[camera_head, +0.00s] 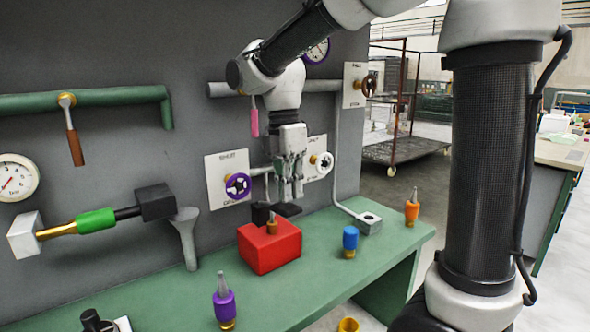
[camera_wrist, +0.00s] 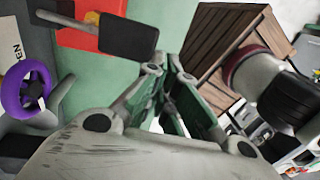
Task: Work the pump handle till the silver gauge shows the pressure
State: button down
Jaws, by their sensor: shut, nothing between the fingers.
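A red pump-like block (camera_head: 272,248) stands on the green bench, with a short brass post (camera_head: 272,227) and a dark bar (camera_head: 263,213) at its top. The wrist view shows the red block (camera_wrist: 78,37) with a flat dark grip (camera_wrist: 128,38), which looks like the pump handle. My gripper (camera_head: 289,195) is shut and empty, just above and behind the block. In the wrist view my fingers (camera_wrist: 174,78) point past the grip's right side; I cannot tell whether they touch it. A pale-rimmed gauge (camera_head: 14,178), perhaps the silver one, hangs far left, its red needle pointing lower left.
A purple-rimmed gauge (camera_head: 317,50) is partly hidden by my arm. A purple valve wheel (camera_head: 238,186) and a white one (camera_head: 321,165) stick out from the wall. Blue (camera_head: 350,241), purple (camera_head: 224,306) and orange (camera_head: 411,211) fittings stand on the bench.

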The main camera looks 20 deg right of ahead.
jog(key=r, duration=0.2)
jog(key=s+r, duration=0.1)
jog(key=r, duration=0.2)
jog(key=shift+d, duration=0.2)
dwell(1.1)
notch_tip(320, 180, up, 6)
send_over(282, 209)
jog(key=w, duration=0.3)
jog(key=shift+s+a+f, duration=0.2)
jog(key=shift+a, duration=0.15)
jog(key=f, duration=0.4)
jog(key=s+f, duration=0.1)
jog(key=f, duration=0.4)
jog(key=s+f, duration=0.1)
jog(key=f, duration=0.4)
jog(key=shift+d, duration=0.3)
